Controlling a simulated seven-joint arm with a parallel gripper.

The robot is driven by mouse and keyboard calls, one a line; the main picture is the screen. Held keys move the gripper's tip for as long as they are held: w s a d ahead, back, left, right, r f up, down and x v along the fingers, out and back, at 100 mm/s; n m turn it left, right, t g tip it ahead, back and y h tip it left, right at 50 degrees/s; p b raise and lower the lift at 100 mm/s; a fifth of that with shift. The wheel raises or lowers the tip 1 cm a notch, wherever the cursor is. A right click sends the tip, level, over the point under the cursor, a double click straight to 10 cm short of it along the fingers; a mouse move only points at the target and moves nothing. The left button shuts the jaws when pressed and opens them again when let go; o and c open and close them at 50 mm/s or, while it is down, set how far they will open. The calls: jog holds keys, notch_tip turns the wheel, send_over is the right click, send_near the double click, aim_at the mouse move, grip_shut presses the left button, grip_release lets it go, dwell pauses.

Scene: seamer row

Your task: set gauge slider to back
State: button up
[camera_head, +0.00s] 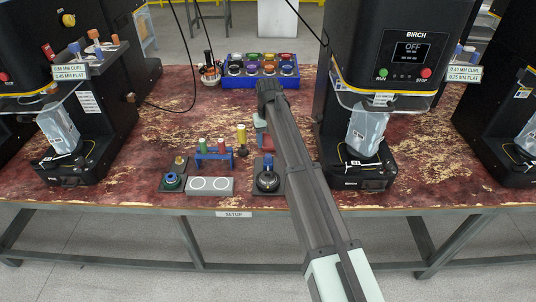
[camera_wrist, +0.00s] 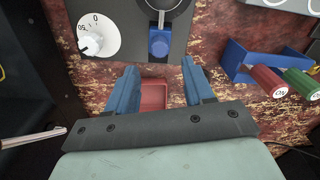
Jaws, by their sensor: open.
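The gauge is a dark plate (camera_head: 259,189) with a round part on it, at the table's front middle in the head view. In the wrist view its plate (camera_wrist: 133,20) carries a white dial (camera_wrist: 97,35) marked 0 and 50, a ring cut off at the top edge, and a blue slider block (camera_wrist: 159,43). My gripper (camera_wrist: 159,72) is open and empty. Its two blue fingers point toward the gauge, with the slider just past the tips and between their lines. I cannot tell their height above it.
A red tray (camera_wrist: 153,97) lies below the fingers. A blue rack (camera_wrist: 238,60) with green- and red-handled tools stands to the right. In the head view are a grey block (camera_head: 210,187), a blue crate of lidded jars (camera_head: 262,82), and black machines on both sides.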

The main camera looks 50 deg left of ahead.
aim_at(268, 154)
jog(key=shift+f, duration=3.6)
grip_shut()
